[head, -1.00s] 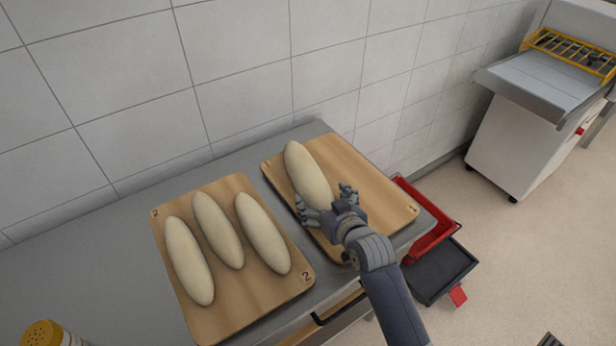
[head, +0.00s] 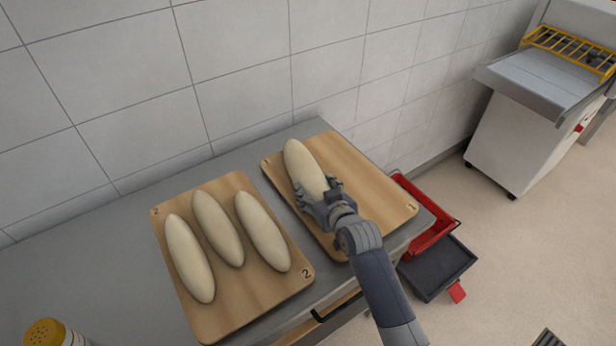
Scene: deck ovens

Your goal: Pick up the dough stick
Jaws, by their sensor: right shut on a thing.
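One pale dough stick (head: 304,163) lies on the right wooden board (head: 375,193), marked 1. My right gripper (head: 319,192) is shut on the near end of this dough stick, with fingers on both sides of it. The gripper hides that end. The dough stick appears to rest on the board still. Several more dough sticks, one of them the leftmost (head: 190,258), lie side by side on the left wooden board (head: 235,308), marked 2. My left gripper is not in view.
The boards lie on a grey counter (head: 110,240) against a tiled wall. A shaker with a yellow lid (head: 44,332) stands at the lower left. A white machine (head: 530,130) stands farther right.

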